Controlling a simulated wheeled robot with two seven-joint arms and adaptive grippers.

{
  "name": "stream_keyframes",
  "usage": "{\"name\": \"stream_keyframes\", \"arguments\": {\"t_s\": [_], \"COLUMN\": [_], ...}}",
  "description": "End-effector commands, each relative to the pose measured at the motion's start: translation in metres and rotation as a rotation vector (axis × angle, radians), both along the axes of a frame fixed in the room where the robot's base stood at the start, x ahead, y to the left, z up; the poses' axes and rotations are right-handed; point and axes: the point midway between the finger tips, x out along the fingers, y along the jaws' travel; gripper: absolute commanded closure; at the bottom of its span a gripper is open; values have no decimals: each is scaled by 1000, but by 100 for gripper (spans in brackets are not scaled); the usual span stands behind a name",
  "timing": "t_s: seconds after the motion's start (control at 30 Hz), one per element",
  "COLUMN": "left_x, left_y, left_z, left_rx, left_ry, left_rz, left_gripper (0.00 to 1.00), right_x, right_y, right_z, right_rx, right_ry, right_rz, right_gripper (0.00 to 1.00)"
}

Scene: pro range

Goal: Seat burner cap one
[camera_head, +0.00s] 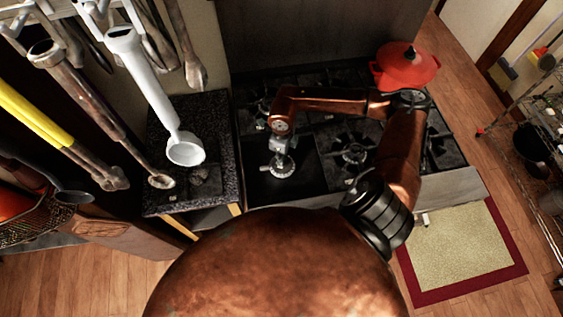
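My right gripper (280,150) points down at the front left burner (284,168) of the black stove (307,180). Its fingers are small and hard to tell from the burner, so I cannot see whether they are open or shut, or whether they hold a cap. This burner has a pale, toothed ring and no grate over it. Small dark pieces (200,174) lie on the granite counter left of the stove; I cannot tell whether one is a burner cap. My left gripper is not in view.
A red lidded pot (404,68) stands at the stove's back right. A grated burner (353,152) is right of my gripper. A white ladle (184,150) and other utensils hang over the counter (162,135). A red-bordered mat (460,246) lies on the floor.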

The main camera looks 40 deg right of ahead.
Motion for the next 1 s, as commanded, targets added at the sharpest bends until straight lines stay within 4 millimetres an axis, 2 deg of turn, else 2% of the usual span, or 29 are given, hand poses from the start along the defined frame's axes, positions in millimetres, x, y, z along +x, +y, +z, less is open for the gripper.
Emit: {"name": "stream_keyframes", "arguments": {"t_s": [0.17, 1.0], "left_x": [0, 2], "left_y": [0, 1], "left_z": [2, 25], "left_rx": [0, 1], "left_ry": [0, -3], "left_rz": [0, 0], "left_gripper": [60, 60], "right_x": [0, 0], "right_y": [0, 0], "right_z": [3, 50], "right_rx": [0, 0], "right_ry": [0, 0], "right_rz": [0, 0], "right_gripper": [83, 83]}}
